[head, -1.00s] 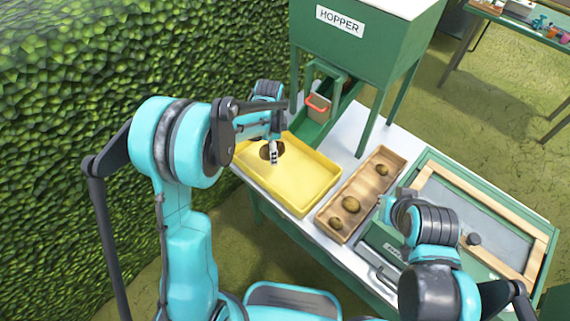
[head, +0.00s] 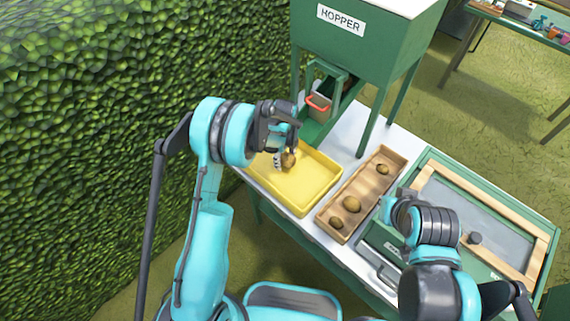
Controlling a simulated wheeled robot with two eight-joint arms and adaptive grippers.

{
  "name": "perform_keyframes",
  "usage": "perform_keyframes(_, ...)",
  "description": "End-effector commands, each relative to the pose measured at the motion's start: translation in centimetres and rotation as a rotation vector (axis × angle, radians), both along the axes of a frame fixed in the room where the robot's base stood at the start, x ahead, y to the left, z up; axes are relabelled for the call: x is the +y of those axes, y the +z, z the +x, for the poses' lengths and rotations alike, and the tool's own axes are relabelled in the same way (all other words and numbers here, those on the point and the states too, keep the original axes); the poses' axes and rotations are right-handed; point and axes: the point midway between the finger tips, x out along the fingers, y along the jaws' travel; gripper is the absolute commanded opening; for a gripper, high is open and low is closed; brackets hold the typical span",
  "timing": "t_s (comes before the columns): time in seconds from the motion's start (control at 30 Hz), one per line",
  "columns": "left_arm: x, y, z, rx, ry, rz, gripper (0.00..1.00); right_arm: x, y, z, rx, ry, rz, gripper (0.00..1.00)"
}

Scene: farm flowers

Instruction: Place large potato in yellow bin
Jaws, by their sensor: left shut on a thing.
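My left gripper (head: 283,159) is shut on a brown potato (head: 290,161) over the yellow bin (head: 306,195), toward its back end. I cannot tell whether the potato touches the bin's floor. The rest of the bin looks empty, though my arm hides its back left part. A wooden tray (head: 328,230) right of the bin holds three potatoes: one at the back (head: 383,168), one in the middle (head: 353,204) and one at the front (head: 337,223). My right arm is over the right side of the table; its fingers are not clearly visible.
A green hopper (head: 375,55) stands behind the bin, with a chute (head: 314,132) and a red-handled gate (head: 318,103) below it. A green-framed box with a wooden rim (head: 489,198) is at the right. A hedge (head: 100,120) borders the left.

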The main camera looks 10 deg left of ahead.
Motion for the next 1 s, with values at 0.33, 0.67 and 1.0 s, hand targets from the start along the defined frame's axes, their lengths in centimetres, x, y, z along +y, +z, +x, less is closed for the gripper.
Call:
perform_keyframes(0.33,0.0,-2.5,0.0,0.0,0.001,0.0,0.12,0.0,-0.7,0.0,0.0,0.0,0.0,0.0)
perform_keyframes(0.67,0.0,-2.8,0.0,0.0,0.001,0.0,0.75,0.0,-1.0,0.0,0.0,0.0,0.0,0.0)
perform_keyframes(1.0,0.0,-2.4,0.0,0.0,0.001,0.0,0.75,0.0,-0.6,0.0,0.0,0.0,0.0,0.0)
